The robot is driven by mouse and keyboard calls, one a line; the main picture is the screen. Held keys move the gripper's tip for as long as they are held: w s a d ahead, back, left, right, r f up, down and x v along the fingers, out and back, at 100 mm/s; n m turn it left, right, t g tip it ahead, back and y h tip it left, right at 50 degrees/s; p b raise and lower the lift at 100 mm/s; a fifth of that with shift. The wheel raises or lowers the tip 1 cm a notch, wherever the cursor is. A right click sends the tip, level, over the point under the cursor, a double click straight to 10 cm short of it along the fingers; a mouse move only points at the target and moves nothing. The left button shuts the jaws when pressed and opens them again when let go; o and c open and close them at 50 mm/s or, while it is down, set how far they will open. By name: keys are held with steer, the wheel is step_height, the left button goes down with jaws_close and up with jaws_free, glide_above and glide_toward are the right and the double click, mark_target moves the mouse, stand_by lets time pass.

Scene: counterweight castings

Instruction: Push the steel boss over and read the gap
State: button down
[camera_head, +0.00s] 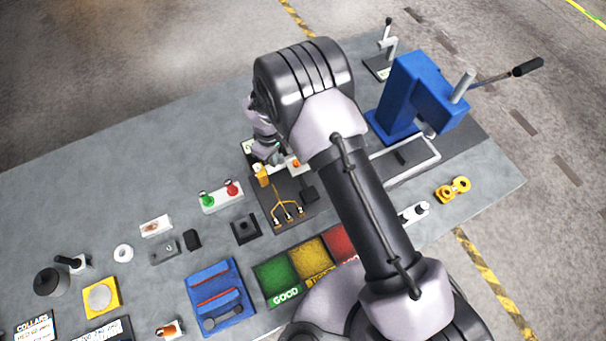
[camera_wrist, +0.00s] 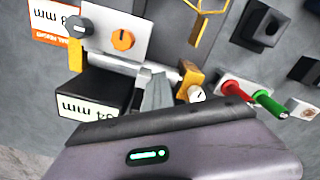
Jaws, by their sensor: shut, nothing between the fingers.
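In the wrist view a pale steel cylinder (camera_wrist: 118,63), which looks like the boss, lies between a yellow end block (camera_wrist: 75,54) and an orange-yellow block (camera_wrist: 189,78). Part of it is hidden by my fingers. My gripper (camera_wrist: 156,92) is shut and empty, its fingertips right by the cylinder; I cannot tell whether they touch. A white panel (camera_wrist: 112,38) with a grey and an orange knob stands behind it. In the head view my gripper (camera_head: 269,155) is mostly hidden by my arm, beside the orange block (camera_head: 261,174). I cannot make out any gap.
A dark box (camera_wrist: 92,103) with an upside-down mm label sits left of my fingers. Red and green plungers (camera_head: 221,195) stand nearby. A blue press (camera_head: 407,95) is at the right. Green, yellow and red bins (camera_head: 279,292) line the front. The bench's left rear is clear.

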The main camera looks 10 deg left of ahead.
steer(key=shift+d, duration=0.1)
step_height(320, 180, up, 7)
steer(key=p, duration=0.3)
stand_by(0.4)
steer(key=shift+w, duration=0.1)
